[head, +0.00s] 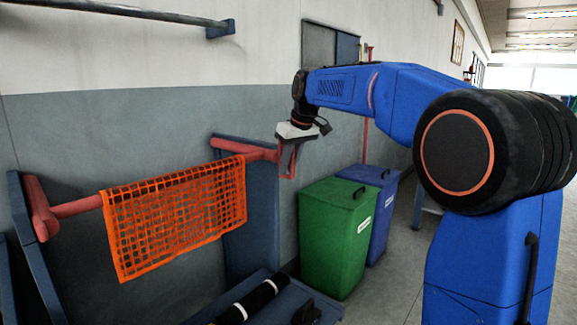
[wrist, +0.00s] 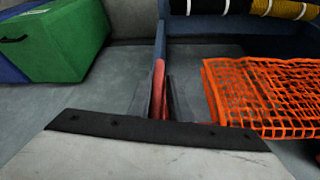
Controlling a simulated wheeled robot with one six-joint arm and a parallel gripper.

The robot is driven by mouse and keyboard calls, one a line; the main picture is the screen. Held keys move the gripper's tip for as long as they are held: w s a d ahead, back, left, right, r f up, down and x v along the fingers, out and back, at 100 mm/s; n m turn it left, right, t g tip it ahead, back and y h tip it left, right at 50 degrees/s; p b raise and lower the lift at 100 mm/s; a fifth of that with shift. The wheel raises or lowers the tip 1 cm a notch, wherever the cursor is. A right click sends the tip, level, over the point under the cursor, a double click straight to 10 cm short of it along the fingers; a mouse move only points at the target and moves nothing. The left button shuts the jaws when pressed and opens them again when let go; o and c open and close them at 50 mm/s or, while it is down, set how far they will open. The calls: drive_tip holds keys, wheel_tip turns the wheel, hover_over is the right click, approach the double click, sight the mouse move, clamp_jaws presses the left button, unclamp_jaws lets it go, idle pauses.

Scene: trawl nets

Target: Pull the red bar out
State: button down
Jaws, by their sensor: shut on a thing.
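The red bar (head: 75,208) spans two blue supports in front of the grey wall, with a thicker red piece at its left end. An orange net (head: 180,215) hangs over its middle and right part. My gripper (head: 287,162) is at the bar's right end, beyond the right blue support, shut on the bar. In the wrist view the red bar (wrist: 158,76) shows between the two dark fingers (wrist: 160,98), and the orange net (wrist: 262,95) lies to the right, apart from them. The exact finger contact is partly hidden by the gripper's own body.
A green bin (head: 335,235) and a blue bin (head: 383,190) stand to the right of my gripper. The right blue support panel (head: 252,220) is close beside it. A blue rack with dark rolls (head: 258,297) is low in front. Open floor lies right of the bins.

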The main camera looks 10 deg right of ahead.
drive_tip(key=s+d, duration=0.9)
drive_tip(key=s, duration=0.3)
drive_tip(key=s+d, duration=0.9)
drive_tip(key=s, duration=0.2)
drive_tip(key=shift+s+r, duration=0.15)
drive_tip(key=shift+s, duration=0.2)
drive_tip(key=c, duration=1.8)
unclamp_jaws()
drive_tip(key=shift+d, duration=0.15)
drive_tip(key=shift+a, duration=0.2)
drive_tip(key=v, duration=1.7)
drive_tip(key=shift+s+d, duration=0.1)
drive_tip(key=shift+s, duration=0.05)
